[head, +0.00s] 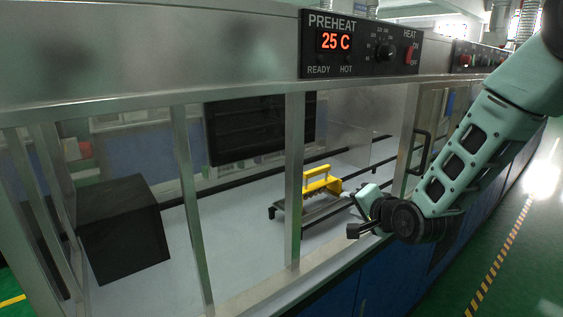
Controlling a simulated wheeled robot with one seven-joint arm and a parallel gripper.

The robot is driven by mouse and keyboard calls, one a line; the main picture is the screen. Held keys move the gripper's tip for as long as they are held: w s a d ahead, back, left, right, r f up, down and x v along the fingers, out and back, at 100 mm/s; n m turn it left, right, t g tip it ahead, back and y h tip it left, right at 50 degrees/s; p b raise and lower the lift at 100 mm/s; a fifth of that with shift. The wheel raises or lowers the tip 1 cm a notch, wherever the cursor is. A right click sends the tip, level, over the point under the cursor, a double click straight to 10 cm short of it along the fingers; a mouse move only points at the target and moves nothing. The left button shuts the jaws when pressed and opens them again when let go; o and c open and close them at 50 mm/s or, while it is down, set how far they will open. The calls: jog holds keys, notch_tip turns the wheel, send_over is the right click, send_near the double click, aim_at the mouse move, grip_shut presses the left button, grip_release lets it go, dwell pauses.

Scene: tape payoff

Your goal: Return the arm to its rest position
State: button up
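My arm (470,150) is green with dark joints and comes in from the upper right. It is bent down and reaches left along the front of the cabinet. My gripper (358,218) is at the front opening, low and close to the white work surface's edge. Its fingers are small and dark here, and I cannot tell whether they are apart or together. I see nothing clearly held in it. A fixture with a yellow handle (322,183) stands on the work surface behind and left of my gripper, apart from it as far as I can see.
A metal-framed cabinet (293,180) with upright posts encloses the white work surface (225,250). A black box (122,228) stands inside at the left. The preheat panel (360,45) reads 25 C. A dark door handle (420,152) is near my arm. The green floor at right is clear.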

jog(key=s+d+n+g+h, duration=0.1)
jog(key=s+d+n+g, duration=0.25)
jog(key=s, duration=0.45)
jog(key=s+d+f+n+g+h, duration=0.1)
jog(key=s+d+n+g+h, duration=0.2)
jog(key=s, duration=0.4)
jog(key=s+d+n+g, duration=0.3)
jog(key=s+d+g, duration=0.15)
jog(key=s, duration=0.35)
jog(key=s+a+r+n+g, duration=0.2)
jog(key=s+a+n, duration=0.5)
jog(key=s+a, duration=0.7)
jog(key=a+r+p, duration=0.1)
jog(key=a, duration=0.2)
jog(key=shift+a+y, duration=0.35)
jog(key=shift+y, duration=0.05)
jog(key=shift+n, duration=0.25)
jog(key=shift+c, duration=0.4)
